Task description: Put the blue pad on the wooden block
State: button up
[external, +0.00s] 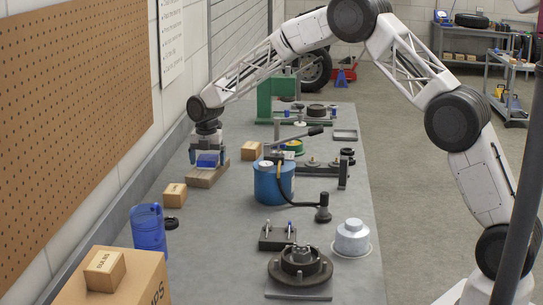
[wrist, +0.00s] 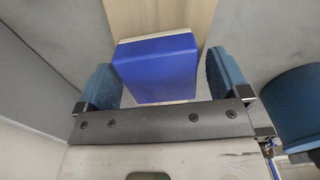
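The blue pad (external: 207,160) is a small blue slab with a pale edge, sitting on top of the wooden block (external: 206,178) at the left of the bench. My gripper (external: 207,154) is directly above the block, pointing down, with its blue fingers on either side of the pad. In the wrist view, the blue pad (wrist: 156,68) lies between the fingers of my gripper (wrist: 161,75). A clear gap shows at the pad's right side and a narrow one at its left. The wooden block (wrist: 160,14) shows behind the pad.
A small carton (external: 251,150) and a blue cylinder (external: 273,183) stand right of the block. Another carton (external: 175,195) and a blue jug (external: 149,229) are nearer the camera. A pegboard wall (external: 75,85) runs along the left.

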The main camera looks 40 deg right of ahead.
aim_at(209, 157)
jog(key=shift+r, duration=0.1)
notch_tip(209, 157, up, 12)
dwell(1.0)
dwell(0.5)
jog(key=shift+r, duration=0.1)
jog(key=s+d+r+m, duration=0.4)
jog(key=s+d+r, duration=0.15)
jog(key=s, duration=0.45)
jog(key=s+d+r+m+t, duration=0.1)
jog(key=s+d+r+m, duration=0.45)
jog(key=s, duration=0.45)
jog(key=s+d+r+m, duration=0.35)
jog(key=s+r, duration=0.25)
jog(key=s, duration=0.4)
jog(key=s+d+f+m, duration=0.2)
jog(key=s+d+m, duration=0.1)
jog(key=s, duration=0.9)
jog(key=s+d+f+m+t, duration=0.1)
jog(key=s+m, duration=0.5)
jog(key=s, duration=0.6)
jog(key=s+d+f+m, duration=0.3)
jog(key=s+d+m, duration=0.2)
jog(key=s, duration=0.7)
jog(key=shift+s+t, duration=0.3)
jog(key=shift+s, duration=0.05)
